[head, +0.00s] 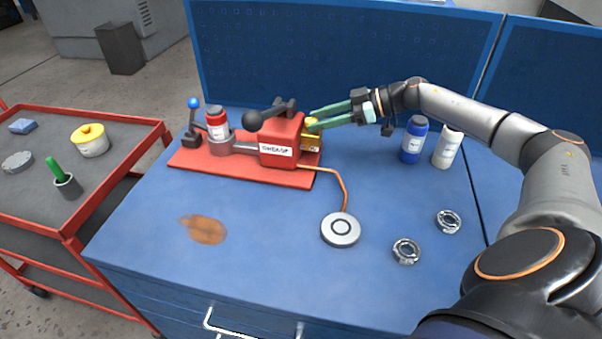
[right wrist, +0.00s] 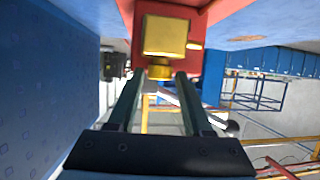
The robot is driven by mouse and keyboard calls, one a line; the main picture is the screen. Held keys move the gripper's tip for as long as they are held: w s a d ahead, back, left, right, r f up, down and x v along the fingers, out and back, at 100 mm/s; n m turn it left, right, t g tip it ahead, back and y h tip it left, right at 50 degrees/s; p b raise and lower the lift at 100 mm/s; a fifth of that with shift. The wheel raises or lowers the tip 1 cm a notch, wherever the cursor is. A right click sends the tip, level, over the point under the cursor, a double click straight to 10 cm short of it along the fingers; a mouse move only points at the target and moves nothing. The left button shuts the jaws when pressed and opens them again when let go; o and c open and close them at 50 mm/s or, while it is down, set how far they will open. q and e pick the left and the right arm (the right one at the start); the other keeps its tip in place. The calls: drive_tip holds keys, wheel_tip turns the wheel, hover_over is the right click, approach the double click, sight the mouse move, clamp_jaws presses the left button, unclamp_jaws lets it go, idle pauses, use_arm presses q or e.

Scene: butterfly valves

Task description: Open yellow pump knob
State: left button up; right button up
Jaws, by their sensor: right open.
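The red pump (head: 280,140) stands on a red base plate at the back of the blue workbench. A yellow block (head: 312,145) is fixed to its right side, with the yellow knob (head: 312,122) at the top, partly hidden by my fingers. My right gripper (head: 310,120) reaches in from the right with its green fingers apart. In the right wrist view the yellow block (right wrist: 166,36) is straight ahead, and the round yellow knob (right wrist: 160,72) lies between the open fingertips; I cannot tell whether they touch it. My left gripper is not in view.
A blue bottle (head: 414,140) and a white bottle (head: 448,147) stand below my right forearm. A blue panel (head: 340,55) rises behind. The bench front is mostly clear.

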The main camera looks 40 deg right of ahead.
drive_tip(key=shift+s+a+f+m+t+h+b, duration=0.15)
drive_tip(key=shift+m+t+h+b, duration=0.35)
drive_tip(key=shift+b, duration=0.5)
drive_tip(key=shift+s+a+f+m+t+h+b, duration=0.1)
drive_tip(key=shift+f+m+t+h+b, duration=0.15)
drive_tip(key=shift+m+h+b, duration=0.55)
drive_tip(key=shift+r+t+b, duration=0.15)
drive_tip(key=shift+t+b, duration=0.1)
drive_tip(key=shift+b, duration=0.2)
drive_tip(key=shift+a+r+m+h, duration=0.1)
drive_tip(key=shift+r+m+h, duration=0.05)
drive_tip(key=shift+m+h, duration=0.25)
drive_tip(key=shift+r+m+t+h, duration=0.15)
drive_tip(key=shift+m+t+h, duration=0.15)
drive_tip(key=shift+a+m+t+h+p, duration=0.1)
drive_tip(key=shift+m+t+h+p, duration=0.2)
drive_tip(key=shift+m+h+p, duration=0.35)
